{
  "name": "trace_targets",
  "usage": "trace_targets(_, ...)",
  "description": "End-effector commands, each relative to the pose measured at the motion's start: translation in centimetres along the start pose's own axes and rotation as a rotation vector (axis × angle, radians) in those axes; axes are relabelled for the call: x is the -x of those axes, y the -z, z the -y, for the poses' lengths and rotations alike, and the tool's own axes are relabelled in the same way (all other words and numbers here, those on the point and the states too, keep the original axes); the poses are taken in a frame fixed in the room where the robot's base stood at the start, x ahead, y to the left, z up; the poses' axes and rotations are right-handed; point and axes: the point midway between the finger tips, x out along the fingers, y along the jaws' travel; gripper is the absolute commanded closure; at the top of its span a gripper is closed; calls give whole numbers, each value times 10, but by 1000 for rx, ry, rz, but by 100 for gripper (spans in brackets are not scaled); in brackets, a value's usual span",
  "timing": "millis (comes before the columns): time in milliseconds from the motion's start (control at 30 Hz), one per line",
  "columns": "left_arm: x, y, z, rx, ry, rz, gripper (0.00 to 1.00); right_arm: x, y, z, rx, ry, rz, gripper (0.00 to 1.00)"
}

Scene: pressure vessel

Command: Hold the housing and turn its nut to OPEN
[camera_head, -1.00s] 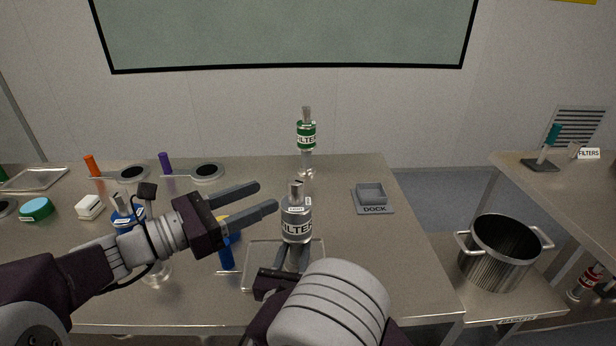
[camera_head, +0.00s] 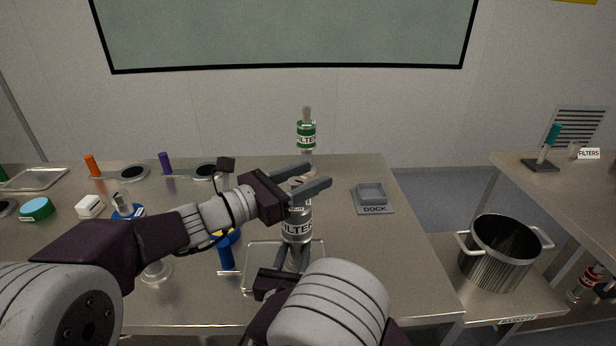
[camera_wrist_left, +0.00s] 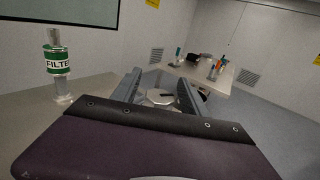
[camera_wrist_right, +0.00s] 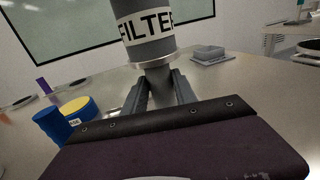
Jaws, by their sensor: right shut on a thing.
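The grey housing (camera_head: 298,228) with a white FILTER label stands upright above the front tray in the head view. It also fills the top of the right wrist view (camera_wrist_right: 147,30). My right gripper (camera_head: 293,252) is shut on its narrow lower stem. My left gripper (camera_head: 320,175) is open at the housing's top, its fingers on either side of the nut. In the left wrist view the round grey top with the nut (camera_wrist_left: 160,97) lies between the fingers, with gaps at both sides. The fingers partly hide it in the head view; any OPEN mark is unreadable.
A green-banded filter (camera_head: 306,135) stands just behind. The grey dock (camera_head: 372,197) is to the right. A metal tray (camera_head: 254,247) lies under the housing.

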Motion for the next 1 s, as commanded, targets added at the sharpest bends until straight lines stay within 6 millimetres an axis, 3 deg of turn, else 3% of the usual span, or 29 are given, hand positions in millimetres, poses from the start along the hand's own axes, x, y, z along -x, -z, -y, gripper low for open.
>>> trace_targets(33, 0, 0, 0, 0, 0, 0, 59, 0, 0, 0, 1, 0, -1, 100)
trace_targets(167, 0, 0, 0, 0, 0, 0, 95, 0, 0, 0, 1, 0, -1, 100)
trace_targets(200, 0, 0, 0, 0, 0, 0, 100, 0, 0, 0, 1, 0, -1, 100)
trace_targets(367, 0, -1, 0, -3, -26, 3, 100, 0, 0, 0, 1, 0, -1, 100)
trace_targets(700, 0, -4, -8, -7, -325, 10, 100, 0, 0, 0, 1, -1, -1, 100)
trace_targets(1000, 3, -2, -12, -3, -411, 2, 100, 0, 1, 0, 2, -1, -2, 100)
